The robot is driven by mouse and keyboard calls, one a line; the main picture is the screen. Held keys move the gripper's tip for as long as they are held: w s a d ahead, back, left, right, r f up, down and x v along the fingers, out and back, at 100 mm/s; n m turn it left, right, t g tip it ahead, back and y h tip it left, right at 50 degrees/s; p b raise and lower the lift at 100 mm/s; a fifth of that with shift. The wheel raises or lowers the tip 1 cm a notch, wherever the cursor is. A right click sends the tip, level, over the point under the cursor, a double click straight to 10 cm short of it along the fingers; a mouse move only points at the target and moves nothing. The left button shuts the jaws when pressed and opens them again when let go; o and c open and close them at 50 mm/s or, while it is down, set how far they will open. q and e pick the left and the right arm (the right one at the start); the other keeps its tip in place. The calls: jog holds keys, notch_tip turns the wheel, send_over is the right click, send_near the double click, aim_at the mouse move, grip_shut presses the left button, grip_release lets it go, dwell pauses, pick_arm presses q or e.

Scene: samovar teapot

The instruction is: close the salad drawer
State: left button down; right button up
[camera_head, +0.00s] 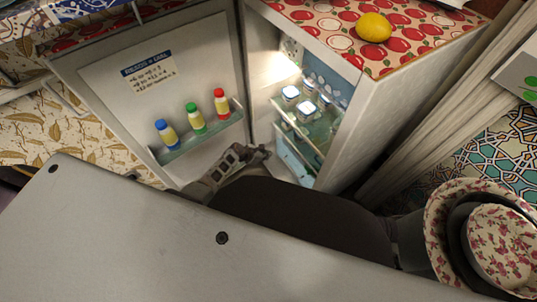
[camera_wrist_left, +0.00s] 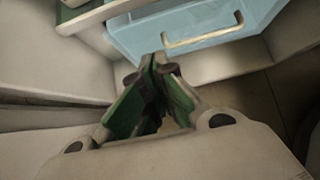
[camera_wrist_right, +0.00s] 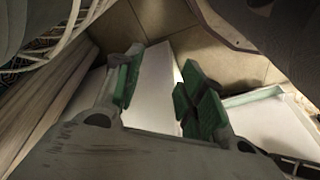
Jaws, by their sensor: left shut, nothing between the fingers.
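The salad drawer (camera_wrist_left: 190,28) is light blue with a pale bar handle (camera_wrist_left: 204,38), low in the open fridge. In the head view the drawer (camera_head: 294,160) shows under the shelves; how far out it sits I cannot tell. My left gripper (camera_head: 258,153) is in front of the drawer, beside the door's inner edge. In the left wrist view this gripper (camera_wrist_left: 160,64) is shut and empty, its tips below and left of the handle, apparently apart from it. My right gripper (camera_wrist_right: 158,78) is open and empty, away from the drawer, and hidden in the head view.
The fridge door (camera_head: 160,85) stands open at left, its rack holding blue-, green- and red-capped bottles (camera_head: 195,118). White-lidded jars (camera_head: 306,110) stand on a shelf. A lemon (camera_head: 373,27) lies on top of the fridge. A pale panel (camera_wrist_right: 152,85) is behind my right fingers.

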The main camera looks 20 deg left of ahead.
pick_arm(q)
jog(key=shift+p+v, duration=0.45)
jog(key=shift+v, duration=0.45)
pick_arm(e)
jog(key=shift+s+d+f, duration=0.15)
jog(key=shift+d+f, duration=0.05)
jog(key=shift+f, duration=0.55)
